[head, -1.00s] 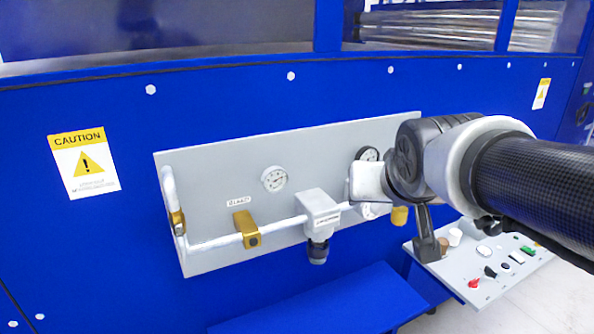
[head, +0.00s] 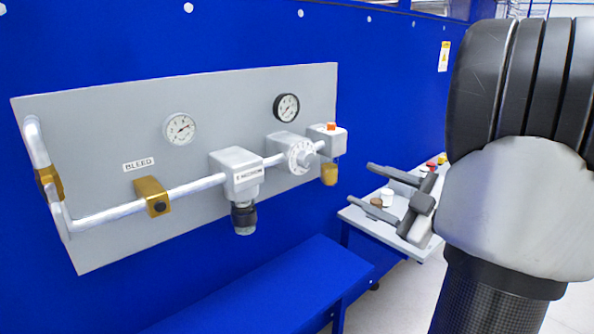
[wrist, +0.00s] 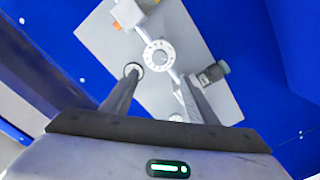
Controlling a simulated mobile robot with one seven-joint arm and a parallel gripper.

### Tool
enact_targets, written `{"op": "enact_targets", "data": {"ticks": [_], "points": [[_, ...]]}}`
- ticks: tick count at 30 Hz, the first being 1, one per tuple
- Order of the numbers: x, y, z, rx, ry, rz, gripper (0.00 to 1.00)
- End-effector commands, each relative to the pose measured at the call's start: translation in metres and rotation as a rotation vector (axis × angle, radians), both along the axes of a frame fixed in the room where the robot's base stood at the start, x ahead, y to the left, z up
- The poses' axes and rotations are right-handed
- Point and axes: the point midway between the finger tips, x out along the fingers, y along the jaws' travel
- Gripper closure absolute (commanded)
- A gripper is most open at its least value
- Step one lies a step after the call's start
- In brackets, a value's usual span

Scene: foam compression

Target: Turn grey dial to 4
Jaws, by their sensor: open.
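The grey dial (head: 299,157) is a round, light-grey disc with marks around its face. It sits on the front of a grey block on the pipe; its numbers are too small to read. In the wrist view the dial (wrist: 158,56) lies between and beyond my two fingers. My gripper (head: 360,183) is open and empty, to the right of the dial and apart from it, its fingers pointing left toward the panel. The gripper also shows in the wrist view (wrist: 158,80), with the fingers spread apart.
The grey panel (head: 110,120) carries a white gauge (head: 180,128), a black-rimmed gauge (head: 287,107), a regulator (head: 236,172) and a valve with an orange top (head: 327,138). A blue ledge (head: 265,290) juts out below.

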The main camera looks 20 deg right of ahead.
Motion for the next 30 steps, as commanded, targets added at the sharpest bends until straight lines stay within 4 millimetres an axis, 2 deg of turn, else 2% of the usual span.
{"op": "enact_targets", "data": {"ticks": [5, 21, 25, 30], "points": [[0.026, 0.011, 0.001, 0.000, 0.000, 0.006, 0.47], [0.133, 0.050, 0.001, 0.001, 0.000, 0.002, 0.47], [0.149, 0.055, 0.002, 0.000, -0.001, 0.001, 0.47], [0.159, 0.058, 0.002, 0.002, 0.000, -0.001, 0.47]]}}
